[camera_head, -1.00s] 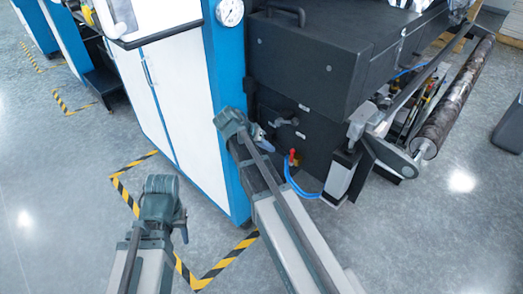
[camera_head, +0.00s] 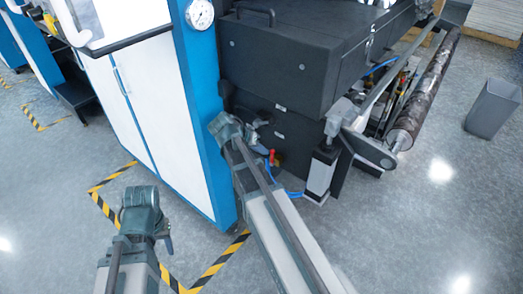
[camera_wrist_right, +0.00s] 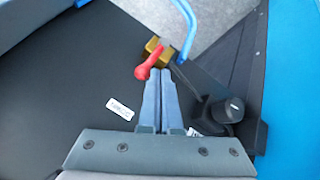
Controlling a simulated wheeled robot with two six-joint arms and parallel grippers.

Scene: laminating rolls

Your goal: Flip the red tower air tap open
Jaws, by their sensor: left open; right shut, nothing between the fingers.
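The red tap handle (camera_head: 272,158) sits low on the dark machine side panel, right of the blue post. In the right wrist view the red lever (camera_wrist_right: 150,62) slants down-left from a brass valve body (camera_wrist_right: 153,46). My right gripper (camera_head: 259,148) is shut and empty just left of the tap in the head view. In the wrist view its closed fingertips (camera_wrist_right: 165,72) are right beside the red lever; I cannot tell whether they touch. My left gripper (camera_head: 166,238) is open and empty, low over the floor, mostly hidden behind its wrist.
A blue hose (camera_head: 293,194) runs from the tap area. A black-knobbed handle (camera_wrist_right: 233,108) stands right of my right fingers. The blue post (camera_head: 213,110), white cabinet (camera_head: 165,100) and roller (camera_head: 425,95) are nearby. A grey bin (camera_head: 493,108) stands on open floor at right.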

